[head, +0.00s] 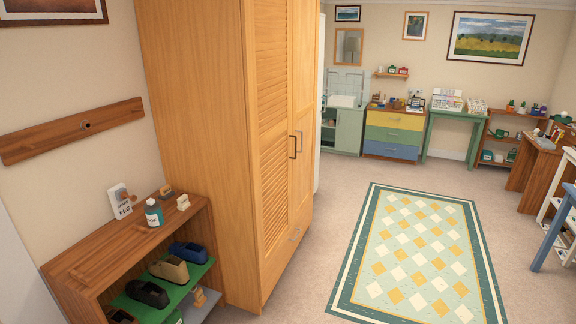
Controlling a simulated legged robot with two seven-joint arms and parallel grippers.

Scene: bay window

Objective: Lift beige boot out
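A beige, shoe-like item (169,268) sits on the green shelf of the low wooden rack at the lower left. It has a dark opening on top, and it is the only thing in view that fits the beige boot. A similar blue item (189,252) is behind it to the right, and a black one (148,293) is in front to the left. The rack's top board partly overhangs them. Neither of my grippers is in view.
The wooden rack (92,268) bears a teal bottle (154,213), a "PEG" box (120,202) and small wooden pieces. A tall wardrobe (205,150) stands close on its right. Carpet and a patterned rug (420,262) leave free floor to the right.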

